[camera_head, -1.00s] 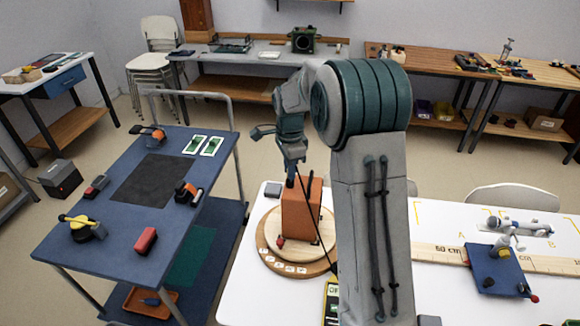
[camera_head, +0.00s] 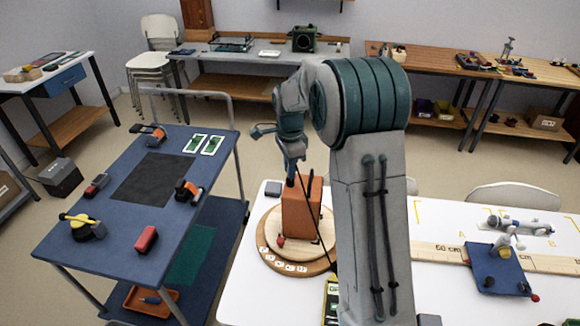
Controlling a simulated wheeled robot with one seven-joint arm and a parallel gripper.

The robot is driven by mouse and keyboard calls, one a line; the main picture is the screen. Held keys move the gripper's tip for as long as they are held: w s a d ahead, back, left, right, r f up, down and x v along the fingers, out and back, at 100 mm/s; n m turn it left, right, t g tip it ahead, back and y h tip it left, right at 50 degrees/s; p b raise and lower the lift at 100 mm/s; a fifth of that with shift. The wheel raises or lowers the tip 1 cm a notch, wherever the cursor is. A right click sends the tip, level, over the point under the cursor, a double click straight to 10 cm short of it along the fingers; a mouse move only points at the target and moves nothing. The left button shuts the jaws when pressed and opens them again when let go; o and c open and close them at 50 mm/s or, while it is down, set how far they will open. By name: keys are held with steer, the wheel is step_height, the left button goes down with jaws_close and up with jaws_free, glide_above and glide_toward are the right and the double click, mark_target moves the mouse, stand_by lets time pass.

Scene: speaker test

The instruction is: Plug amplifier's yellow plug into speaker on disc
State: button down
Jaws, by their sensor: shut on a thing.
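The speaker (camera_head: 301,212) is an orange box standing upright on a round wooden disc (camera_head: 268,229) on the white table. My gripper (camera_head: 291,178) is at the speaker's top left edge, pointing down, and is shut on the end of a dark cable. The yellow plug is too small and hidden to make out, and I cannot tell whether it touches the speaker. The cable runs down across the speaker's front right towards a yellow and black device (camera_head: 331,293), apparently the amplifier, partly hidden by my arm.
A small red piece (camera_head: 281,241) and several white labels lie on the disc's front. A blue cart (camera_head: 120,230) with tools stands at left. A grey block (camera_head: 273,188) lies behind the disc. At right are a wooden ruler board (camera_head: 440,253) and a blue plate (camera_head: 497,270).

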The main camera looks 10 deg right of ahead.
steer(key=shift+f+b, duration=0.35)
steer(key=shift+f, duration=0.25)
stand_by(0.3)
steer(key=c, duration=1.3)
jaws_free()
steer(key=shift+r, duration=0.1)
step_height(320, 180, up, 13)
steer(key=b, duration=0.2)
steer(key=s+r+n, duration=0.3)
steer(key=s+n, duration=0.1)
steer(key=s, duration=0.3)
steer(key=s+f+n+t, duration=0.1)
steer(key=s+f+n, duration=0.1)
steer(key=s+n, duration=0.2)
steer(key=s+f+n+t, duration=0.1)
steer(key=s+f+n, duration=0.2)
steer(key=s, duration=0.8)
steer(key=s+f+n+t, duration=0.1)
steer(key=s+f+n, duration=0.1)
steer(key=s+n, duration=0.3)
steer(key=shift+s+d+f+n+t, duration=0.1)
steer(key=shift+s+n+t, duration=0.1)
steer(key=shift+s, duration=0.6)
steer(key=shift+s+f+n+t, duration=0.1)
steer(key=shift+s+n, duration=0.1)
steer(key=shift+s, duration=0.55)
